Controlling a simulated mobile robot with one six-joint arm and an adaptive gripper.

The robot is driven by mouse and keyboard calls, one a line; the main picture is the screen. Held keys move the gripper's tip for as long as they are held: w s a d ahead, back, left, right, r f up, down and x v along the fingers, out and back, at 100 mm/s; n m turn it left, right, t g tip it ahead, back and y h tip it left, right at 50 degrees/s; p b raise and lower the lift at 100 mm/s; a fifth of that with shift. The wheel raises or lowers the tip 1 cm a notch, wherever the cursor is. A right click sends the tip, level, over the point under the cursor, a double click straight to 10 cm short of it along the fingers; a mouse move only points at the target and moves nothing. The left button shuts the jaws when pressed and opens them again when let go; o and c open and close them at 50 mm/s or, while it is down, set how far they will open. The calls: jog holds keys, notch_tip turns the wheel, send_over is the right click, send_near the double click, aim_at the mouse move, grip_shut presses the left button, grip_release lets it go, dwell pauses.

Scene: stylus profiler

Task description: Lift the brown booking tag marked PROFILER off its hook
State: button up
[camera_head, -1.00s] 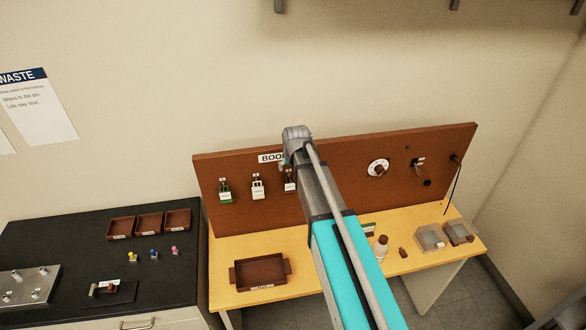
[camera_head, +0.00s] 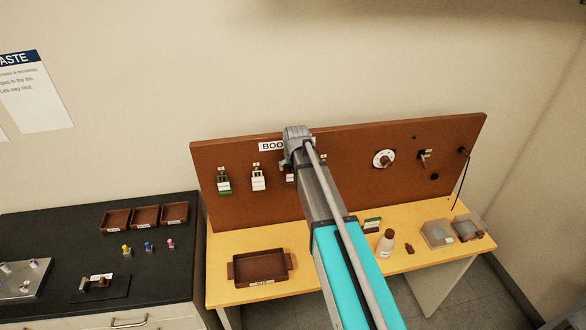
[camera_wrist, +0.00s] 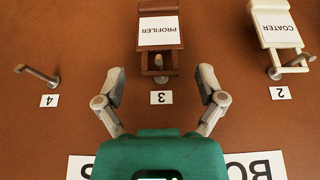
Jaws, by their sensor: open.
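The brown PROFILER tag (camera_wrist: 159,31) hangs on its hook above the label 3 in the wrist view, where the board appears upside down. Its white face reads PROFILER and its narrow brown frame end is at the hook. My gripper (camera_wrist: 160,80) is open, one finger on each side of that frame end, with a gap on both sides and no contact visible. In the head view a strip of the brown tag (camera_head: 290,174) shows beside my arm; the arm hides the rest.
The cream COATER tag (camera_wrist: 279,24) hangs on hook 2, beside the PROFILER tag. Hook 4 (camera_wrist: 40,76) is empty. A green tag (camera_head: 223,182) hangs at the board's left. The yellow bench (camera_head: 225,291) below holds a brown tray (camera_head: 262,268) and bottles.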

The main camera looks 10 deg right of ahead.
jog(key=shift+w+f+b, duration=0.3)
jog(key=shift+f+b, duration=0.15)
jog(key=shift+f, duration=0.2)
grip_shut()
dwell(0.5)
jog(key=shift+r+p, duration=0.55)
jog(key=shift+s, duration=0.1)
dwell(0.5)
jog(key=s, duration=0.8)
dwell(1.2)
jog(key=shift+w+f, duration=0.1)
jog(key=shift+f, duration=0.05)
